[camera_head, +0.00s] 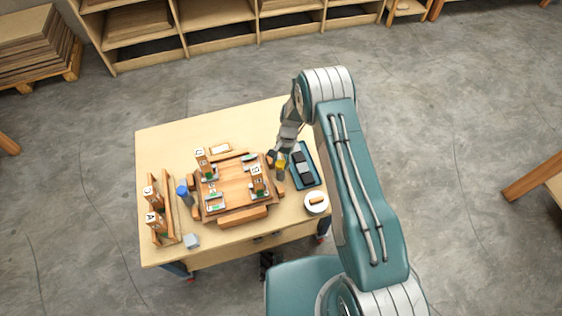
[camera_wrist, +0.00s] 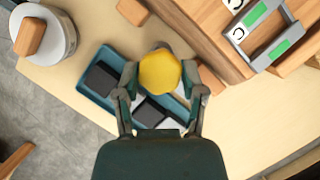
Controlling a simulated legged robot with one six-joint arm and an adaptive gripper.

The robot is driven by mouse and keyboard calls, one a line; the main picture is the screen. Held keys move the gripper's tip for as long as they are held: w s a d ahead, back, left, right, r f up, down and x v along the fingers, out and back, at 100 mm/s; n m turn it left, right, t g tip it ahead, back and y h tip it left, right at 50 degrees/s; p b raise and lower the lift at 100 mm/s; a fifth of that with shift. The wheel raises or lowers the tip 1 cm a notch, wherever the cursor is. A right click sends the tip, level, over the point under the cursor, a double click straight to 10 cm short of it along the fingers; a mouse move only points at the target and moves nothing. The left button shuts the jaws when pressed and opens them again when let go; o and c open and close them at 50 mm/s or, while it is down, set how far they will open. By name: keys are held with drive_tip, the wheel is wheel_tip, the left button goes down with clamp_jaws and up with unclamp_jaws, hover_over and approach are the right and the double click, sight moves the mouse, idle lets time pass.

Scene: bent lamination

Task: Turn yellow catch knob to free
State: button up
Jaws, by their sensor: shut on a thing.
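The yellow catch knob (camera_wrist: 160,72) sits between the two fingertips of my gripper (camera_wrist: 160,85) in the wrist view. The fingers touch it from both sides, and my gripper is shut on it. In the head view the knob (camera_head: 281,162) shows as a small yellow spot at the right side of the wooden fixture (camera_head: 240,212). My gripper (camera_head: 279,158) reaches down to it from above. The knob's lower side and its mount are hidden, so I cannot tell which way the catch points.
A blue tray (camera_head: 315,180) with dark blocks lies right of the fixture. A round white container (camera_head: 316,208) with a wooden piece on top stands near the table's right edge. The table's back left is clear.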

drive_tip(key=shift+s+f, duration=0.1)
drive_tip(key=shift+s, duration=0.1)
drive_tip(key=o, duration=1.2)
drive_tip(key=shift+c, duration=0.2)
drive_tip(key=shift+w+a, duration=0.1)
drive_tip(key=v, duration=1.2)
drive_tip(key=shift+w, duration=0.1)
